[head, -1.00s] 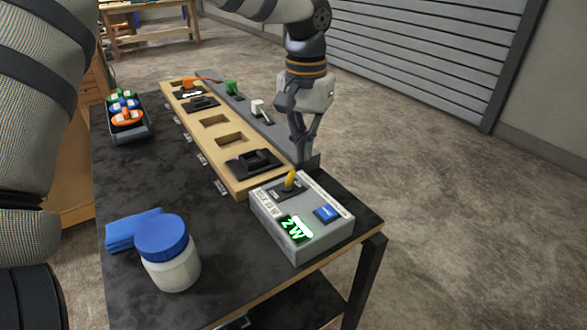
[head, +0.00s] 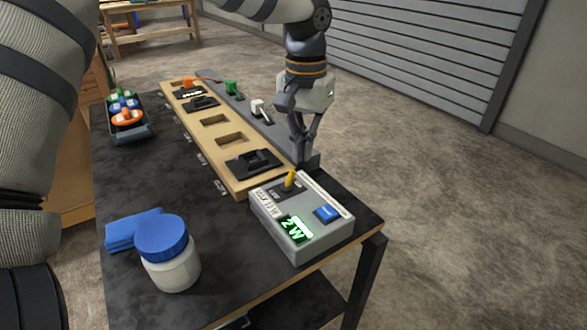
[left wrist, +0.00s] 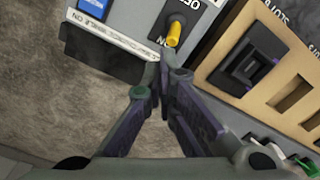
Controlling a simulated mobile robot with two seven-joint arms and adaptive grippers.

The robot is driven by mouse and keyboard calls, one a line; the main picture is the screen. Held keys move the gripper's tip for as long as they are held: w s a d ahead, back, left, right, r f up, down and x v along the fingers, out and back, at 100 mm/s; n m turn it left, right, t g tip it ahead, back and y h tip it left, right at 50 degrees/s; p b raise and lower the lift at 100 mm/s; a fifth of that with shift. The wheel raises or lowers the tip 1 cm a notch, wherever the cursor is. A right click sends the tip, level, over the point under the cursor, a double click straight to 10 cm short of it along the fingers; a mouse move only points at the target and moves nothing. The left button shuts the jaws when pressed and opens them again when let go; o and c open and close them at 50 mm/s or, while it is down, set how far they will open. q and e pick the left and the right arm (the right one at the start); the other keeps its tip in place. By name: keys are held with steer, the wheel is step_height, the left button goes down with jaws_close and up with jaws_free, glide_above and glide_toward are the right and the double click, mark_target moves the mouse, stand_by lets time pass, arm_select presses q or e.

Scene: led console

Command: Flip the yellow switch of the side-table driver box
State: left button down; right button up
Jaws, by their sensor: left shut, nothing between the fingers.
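The grey driver box (head: 320,238) sits at the near right corner of the dark table, with a lit green "2 W" display and a blue button. Its yellow switch (head: 290,179) sticks up from a dark plate near the box's far edge; the lever also shows in the left wrist view (left wrist: 174,34). My left gripper (head: 303,161) is shut and empty, pointing down just behind the box. In the left wrist view its fingertips (left wrist: 168,68) are close to the switch, with a small apparent gap; contact cannot be told. My right gripper is not in view.
A wooden board (head: 214,148) with slots and black modules lies behind the box. A blue-lidded jar (head: 170,255) and blue cloth (head: 132,228) are at front left. A tray (head: 140,134) of coloured parts stands at far left.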

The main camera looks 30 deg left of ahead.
mark_target(292, 171)
arm_select(q)
steer(key=shift+f, duration=0.1)
steer(key=shift+f, duration=1)
steer(key=shift+s+a, duration=0.1)
steer(key=shift+s, duration=0.15)
steer(key=shift+s+a+f, duration=0.2)
steer(key=shift+s, duration=0.45)
steer(key=shift+s+a+f, duration=0.2)
steer(key=shift+s, duration=0.4)
steer(key=shift+r, duration=0.1)
steer(key=shift+w+r, duration=0.15)
steer(key=shift+r, duration=0.15)
step_height(292, 171, up, 7)
steer(key=w, duration=0.1)
steer(key=shift+d+p, duration=0.15)
steer(key=shift+p, duration=0.15)
